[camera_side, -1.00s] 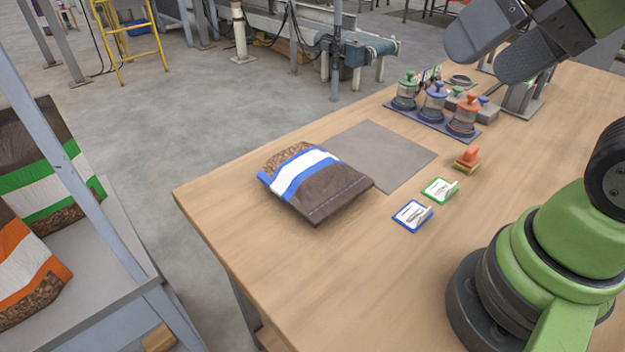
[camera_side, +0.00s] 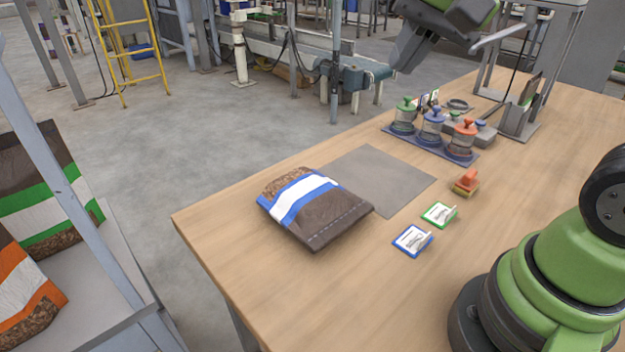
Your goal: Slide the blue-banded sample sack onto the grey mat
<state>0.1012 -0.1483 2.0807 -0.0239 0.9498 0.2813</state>
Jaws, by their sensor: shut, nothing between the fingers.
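The blue-banded sample sack (camera_side: 330,217) lies flat on the wooden table, brown with a white stripe edged in blue and pellets showing at its far end. The grey mat (camera_side: 385,178) lies flat just right of the sack. The sack's right side meets or slightly overlaps the mat's left edge; I cannot tell which. Most of the mat is bare. My gripper (camera_side: 405,66) is at the top of the side view, dark grey, shut and empty. It is raised beyond the jars, well away from the sack and mat.
A rack of lidded jars (camera_side: 431,128) stands behind the mat. Green-banded (camera_side: 40,205) and orange-banded (camera_side: 25,285) sacks sit at left. The table's left edge is near the sack.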

